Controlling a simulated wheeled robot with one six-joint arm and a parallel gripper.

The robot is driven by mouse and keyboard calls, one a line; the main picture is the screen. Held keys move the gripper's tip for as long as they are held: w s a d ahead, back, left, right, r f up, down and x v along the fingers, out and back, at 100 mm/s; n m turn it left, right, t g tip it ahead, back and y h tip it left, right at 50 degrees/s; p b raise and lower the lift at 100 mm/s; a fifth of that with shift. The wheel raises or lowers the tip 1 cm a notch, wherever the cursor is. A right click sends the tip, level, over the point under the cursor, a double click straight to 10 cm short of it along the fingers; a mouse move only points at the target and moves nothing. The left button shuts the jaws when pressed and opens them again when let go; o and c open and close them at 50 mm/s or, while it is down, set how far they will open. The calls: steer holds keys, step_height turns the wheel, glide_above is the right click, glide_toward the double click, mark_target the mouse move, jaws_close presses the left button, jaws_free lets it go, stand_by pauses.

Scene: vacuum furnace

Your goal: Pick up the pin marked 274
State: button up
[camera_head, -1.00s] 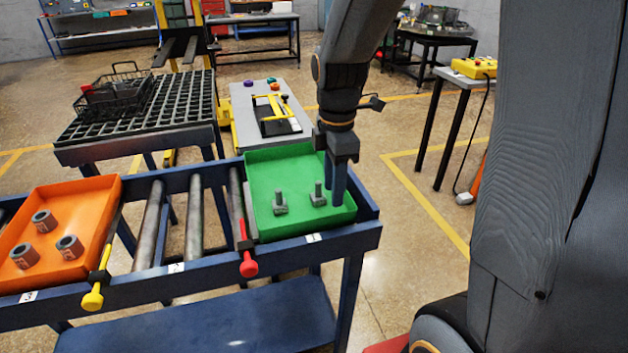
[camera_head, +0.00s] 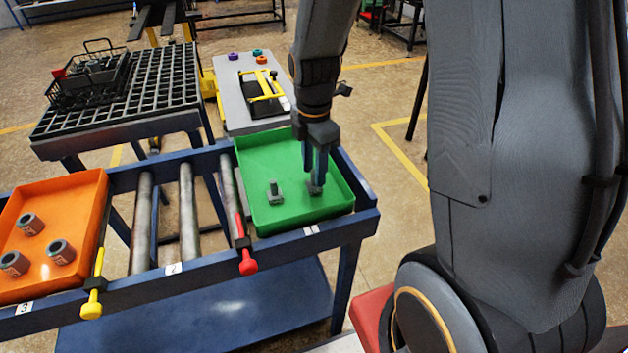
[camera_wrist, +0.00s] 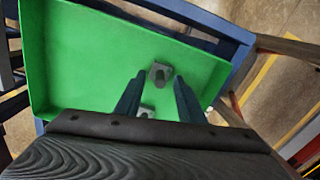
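Two grey metal pins, each with a block-like base and an upright stem, stand in the green tray (camera_head: 262,150). The left pin (camera_head: 273,192) stands clear. The right pin (camera_head: 316,186) is partly hidden by my gripper (camera_head: 313,172), which points down right above it. In the wrist view, my gripper (camera_wrist: 158,82) is open, its two dark blue fingers apart. One pin (camera_wrist: 161,74) lies in line with the gap at the fingertips. The other pin (camera_wrist: 146,112) shows partly between the fingers, closer to the palm. I cannot read a number on either pin.
The green tray's raised walls surround the pins, and its far part is empty. An orange tray (camera_head: 92,187) with several grey cylinders stands left on the same blue roller table (camera_head: 345,232). Red (camera_head: 247,262) and yellow (camera_head: 91,305) handles stick out at the front.

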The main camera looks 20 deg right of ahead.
steer(key=shift+f, duration=1.1)
steer(key=shift+c, duration=0.5)
jaws_close()
steer(key=shift+r, duration=0.1)
